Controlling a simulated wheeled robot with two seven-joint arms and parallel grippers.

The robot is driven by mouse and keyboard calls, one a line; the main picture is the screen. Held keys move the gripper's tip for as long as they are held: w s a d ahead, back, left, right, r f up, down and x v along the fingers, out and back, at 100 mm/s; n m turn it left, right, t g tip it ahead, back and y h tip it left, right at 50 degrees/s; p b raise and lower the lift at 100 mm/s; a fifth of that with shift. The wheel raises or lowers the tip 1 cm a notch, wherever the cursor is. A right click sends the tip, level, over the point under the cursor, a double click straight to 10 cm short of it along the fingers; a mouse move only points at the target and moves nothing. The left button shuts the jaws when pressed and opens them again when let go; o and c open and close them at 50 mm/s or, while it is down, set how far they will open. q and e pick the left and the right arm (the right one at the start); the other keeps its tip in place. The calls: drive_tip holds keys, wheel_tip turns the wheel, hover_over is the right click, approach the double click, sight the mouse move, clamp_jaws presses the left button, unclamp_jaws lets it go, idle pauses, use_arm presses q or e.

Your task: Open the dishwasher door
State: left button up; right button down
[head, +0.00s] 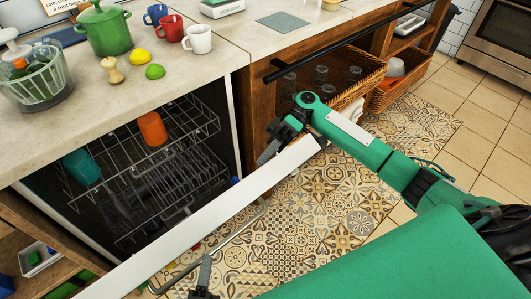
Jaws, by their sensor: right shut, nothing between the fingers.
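The dishwasher door (215,215) stands partly open, tilted outward, with its white top edge running from lower left to upper right. Its bar handle (232,236) is on the outer face. Behind the door the dark interior shows an upper rack (185,125) with an orange cup (152,128) and a teal cup (82,167). My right gripper (266,155) is shut and empty, at the inner side of the door near its right end; I cannot tell whether it touches. My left gripper (205,272) is at the bottom near the handle, mostly cut off, its jaws unclear.
The counter above holds a green pot (104,30), a glass bowl (38,75), mugs (198,38), a lemon (140,57) and a lime (155,72). A black rail (325,56) and wicker baskets (345,75) are to the right. The patterned rug (310,215) before the door is clear.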

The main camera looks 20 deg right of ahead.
drive_tip(key=shift+w, duration=0.15)
drive_tip(key=shift+w+d, duration=0.1)
use_arm(q)
drive_tip(key=v, duration=0.4)
drive_tip(key=shift+s+f, duration=0.3)
drive_tip(key=shift+f, duration=0.1)
clamp_jaws()
use_arm(e)
drive_tip(key=v, duration=1.3)
drive_tip(key=shift+d, duration=0.25)
